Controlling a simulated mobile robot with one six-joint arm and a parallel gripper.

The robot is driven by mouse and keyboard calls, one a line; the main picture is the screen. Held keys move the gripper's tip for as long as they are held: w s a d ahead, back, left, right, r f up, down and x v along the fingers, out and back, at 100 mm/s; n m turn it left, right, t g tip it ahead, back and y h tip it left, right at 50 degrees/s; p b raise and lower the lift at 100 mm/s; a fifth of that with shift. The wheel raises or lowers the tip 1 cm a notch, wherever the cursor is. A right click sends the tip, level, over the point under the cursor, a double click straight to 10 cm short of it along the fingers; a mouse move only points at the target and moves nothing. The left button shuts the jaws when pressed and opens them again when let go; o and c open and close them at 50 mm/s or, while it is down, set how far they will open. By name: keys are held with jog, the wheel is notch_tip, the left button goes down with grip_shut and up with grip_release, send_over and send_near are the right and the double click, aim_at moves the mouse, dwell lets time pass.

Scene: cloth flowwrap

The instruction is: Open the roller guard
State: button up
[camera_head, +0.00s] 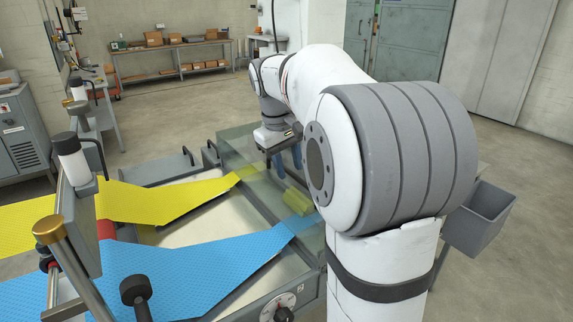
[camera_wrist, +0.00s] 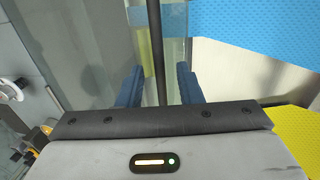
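The roller guard (camera_head: 235,150) is a clear greenish cover on the machine. It sits down over the place where the yellow web (camera_head: 160,200) and the blue web (camera_head: 190,275) run in. Its pane also shows in the wrist view (camera_wrist: 105,35). My gripper (camera_head: 290,160) hangs over the guard, partly hidden by my arm. In the wrist view its two blue fingers (camera_wrist: 158,78) stand wide apart. A dark bar (camera_wrist: 158,45) runs between them with gaps on both sides. It looks like the guard's handle. I cannot tell the bar's depth relative to the fingertips.
A dial with a black knob (camera_head: 283,312) is on the machine's front. Posts with a brass cap (camera_head: 48,229) and rollers stand at the left. A grey bin (camera_head: 480,217) hangs at the right.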

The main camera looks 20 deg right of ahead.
jog(key=shift+f, duration=0.1)
grip_shut()
dwell(0.3)
